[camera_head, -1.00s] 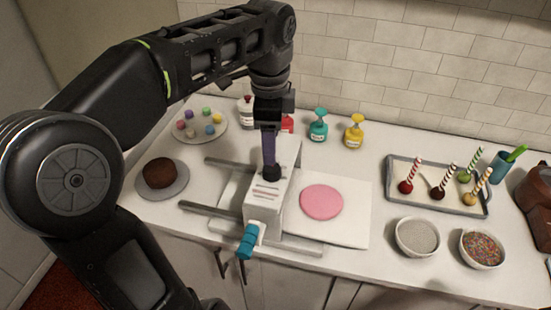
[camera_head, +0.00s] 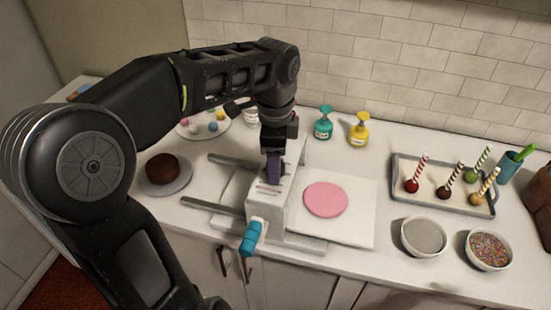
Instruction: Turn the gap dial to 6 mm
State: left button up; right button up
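The dough sheeter (camera_head: 266,205) is a white box on the counter with a scale marked on its top and a teal-handled crank (camera_head: 252,237) at its front. A flat pink disc (camera_head: 326,199) lies on its white bed to the right. My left gripper (camera_head: 273,178) points straight down at the top of the sheeter, its purple fingers at the place of the dark gap dial. The fingers hide the dial, so its setting and any contact cannot be made out. I cannot tell how far the fingers are apart. My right gripper is not in view.
A brown cake on a plate (camera_head: 180,184) and a plate of coloured balls (camera_head: 187,132) stand left. Teal (camera_head: 323,126) and yellow (camera_head: 359,133) pump bottles stand behind. A tray (camera_head: 403,195) of cake pops and two bowls (camera_head: 408,241) (camera_head: 472,253) stand right.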

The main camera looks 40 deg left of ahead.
pick_arm(q)
grip_shut()
dwell(0.5)
jog(key=shift+n, duration=0.4)
jog(key=n+b, duration=0.1)
jog(key=n, duration=0.2)
jog(key=shift+r+n, duration=0.1)
jog(key=shift+n, duration=2.5)
grip_release()
